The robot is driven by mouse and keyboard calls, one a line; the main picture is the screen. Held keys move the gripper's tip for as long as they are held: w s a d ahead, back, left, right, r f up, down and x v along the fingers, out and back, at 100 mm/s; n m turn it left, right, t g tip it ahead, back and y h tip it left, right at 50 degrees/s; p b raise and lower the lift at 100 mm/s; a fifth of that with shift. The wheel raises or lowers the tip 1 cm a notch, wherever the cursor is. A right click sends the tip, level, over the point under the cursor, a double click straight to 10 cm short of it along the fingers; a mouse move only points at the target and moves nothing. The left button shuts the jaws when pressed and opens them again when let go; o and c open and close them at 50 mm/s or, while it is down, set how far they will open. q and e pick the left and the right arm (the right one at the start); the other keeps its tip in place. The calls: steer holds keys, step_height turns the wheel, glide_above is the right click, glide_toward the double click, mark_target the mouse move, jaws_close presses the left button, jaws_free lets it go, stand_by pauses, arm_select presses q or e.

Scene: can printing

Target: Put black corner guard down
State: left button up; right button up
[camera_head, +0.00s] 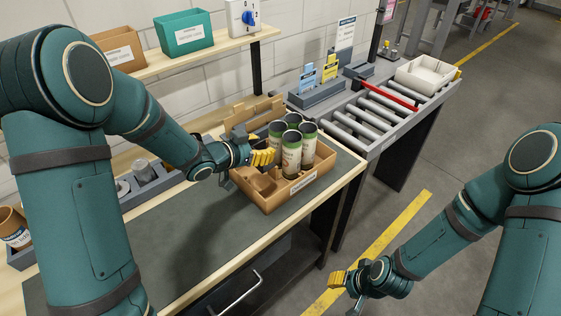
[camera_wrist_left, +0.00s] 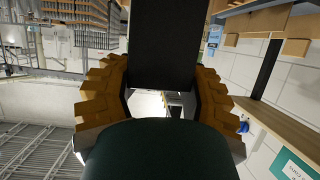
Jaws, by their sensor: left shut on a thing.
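My left gripper (camera_head: 263,157) is over the left part of an open cardboard box (camera_head: 285,198), beside the cans. In the left wrist view its yellow fingers (camera_wrist_left: 166,95) stand on both sides of a dark flat piece, the black corner guard (camera_wrist_left: 168,40), and are shut on it. In the head view I cannot make out the guard clearly. Several cans with dark tops and green bands (camera_head: 291,155) stand upright in the box. My right gripper (camera_head: 339,280) hangs over the floor, away from the table; its opening is too small to judge.
The box stands on a dark mat (camera_head: 190,235) near the table's right edge. A roller conveyor (camera_head: 380,110) with a white tray (camera_head: 425,76) lies beyond. A grey holder with cards (camera_head: 316,92) stands behind the box. A green bin (camera_head: 184,33) sits on the shelf. The mat's front is clear.

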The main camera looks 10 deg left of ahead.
arm_select(q)
step_height(320, 180, down, 5)
steer(key=shift+s+r+b, duration=0.1)
steer(key=shift+s+b, duration=0.05)
steer(key=shift+b, duration=0.3)
steer(key=shift+f+b, duration=0.35)
steer(key=shift+f, duration=2.05)
steer(key=shift+f, duration=0.1)
steer(key=shift+f, duration=0.15)
steer(key=o, duration=1)
